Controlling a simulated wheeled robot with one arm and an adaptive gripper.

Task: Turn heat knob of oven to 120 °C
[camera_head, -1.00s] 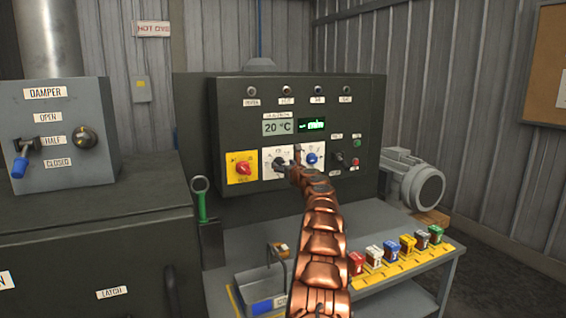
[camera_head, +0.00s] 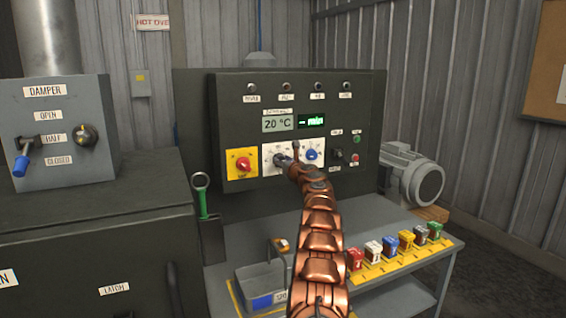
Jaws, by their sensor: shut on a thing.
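The oven's control panel (camera_head: 230,125) stands upright behind the bench. Its display (camera_head: 278,123) reads 20 °C. The heat knob sits on a white dial plate (camera_head: 268,151) below that display, between a red knob on a yellow plate (camera_head: 242,163) and a blue knob (camera_head: 312,155). My copper-coloured arm reaches up from the bottom. My dark gripper (camera_head: 283,161) is at the white dial, shut on the heat knob. The gripper and wrist hide most of the knob, and its pointer and the scale marks are too small to read.
A damper box (camera_head: 60,120) with a blue-handled lever stands at the left. A green-handled tool (camera_head: 202,200) hangs beside the panel. Several coloured blocks (camera_head: 390,246) line the bench's front right, with an open grey tray (camera_head: 262,280) at the front left. A motor (camera_head: 415,178) stands right.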

